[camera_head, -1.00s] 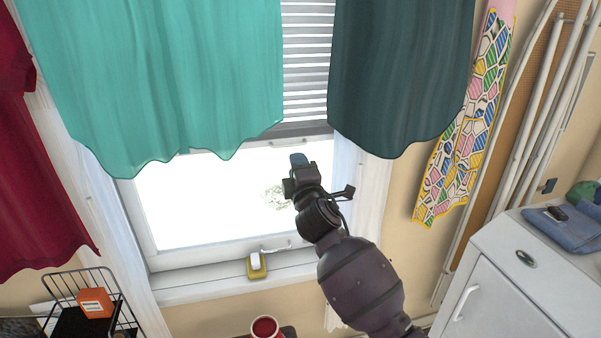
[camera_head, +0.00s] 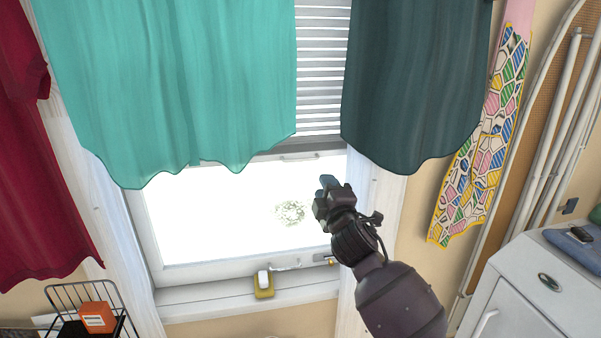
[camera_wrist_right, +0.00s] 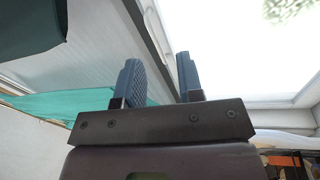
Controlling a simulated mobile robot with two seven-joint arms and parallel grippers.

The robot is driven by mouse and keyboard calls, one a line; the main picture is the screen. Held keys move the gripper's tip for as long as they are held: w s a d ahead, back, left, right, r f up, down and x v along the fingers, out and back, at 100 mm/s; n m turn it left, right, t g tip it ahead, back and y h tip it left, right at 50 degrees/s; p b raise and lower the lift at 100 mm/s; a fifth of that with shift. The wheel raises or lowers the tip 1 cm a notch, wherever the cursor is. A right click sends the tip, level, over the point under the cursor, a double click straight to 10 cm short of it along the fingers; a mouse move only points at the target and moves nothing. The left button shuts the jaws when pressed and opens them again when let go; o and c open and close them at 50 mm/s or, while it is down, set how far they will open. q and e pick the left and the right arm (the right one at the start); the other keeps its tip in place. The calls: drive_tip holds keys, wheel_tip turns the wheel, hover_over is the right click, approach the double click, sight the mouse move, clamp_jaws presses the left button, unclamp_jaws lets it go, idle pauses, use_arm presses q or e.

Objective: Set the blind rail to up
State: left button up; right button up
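The blind (camera_head: 318,75) hangs in the window between two curtains, with light slats. Its bottom rail (camera_head: 318,143) is a grey bar at the upper part of the bright pane, partly covered by the curtains. My right gripper (camera_head: 326,183) is in front of the pane, below and slightly right of the rail in the head view. In the right wrist view its two fingers (camera_wrist_right: 160,78) stand apart with a gap between them. A dark diagonal bar shows behind that gap; I cannot tell whether the fingers touch it. My left gripper is not in view.
A teal curtain (camera_head: 170,90) hangs left and a dark green curtain (camera_head: 415,85) right of the slats. A yellow-and-white item (camera_head: 264,286) sits on the sill. A wire basket (camera_head: 88,312) with an orange box is lower left; a white cabinet (camera_head: 545,290) is lower right.

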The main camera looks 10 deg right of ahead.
sight(297, 161)
drive_tip(key=shift+w+a+r+m+g+y+b, duration=0.25)
drive_tip(key=shift+w+a+r+m+y+b, duration=0.8)
drive_tip(key=shift+m, duration=3.85)
drive_tip(key=shift+w+a+m+g+y+p, duration=0.1)
drive_tip(key=shift+w+a+m+g+y, duration=0.3)
drive_tip(key=shift+w+m+y, duration=2.9)
drive_tip(key=shift+w+a+r+m+g+h+b, duration=0.2)
drive_tip(key=shift+a+r+m+h+b, duration=0.45)
drive_tip(key=shift+m, duration=5.85)
drive_tip(key=shift+a+f, duration=0.15)
clamp_jaws()
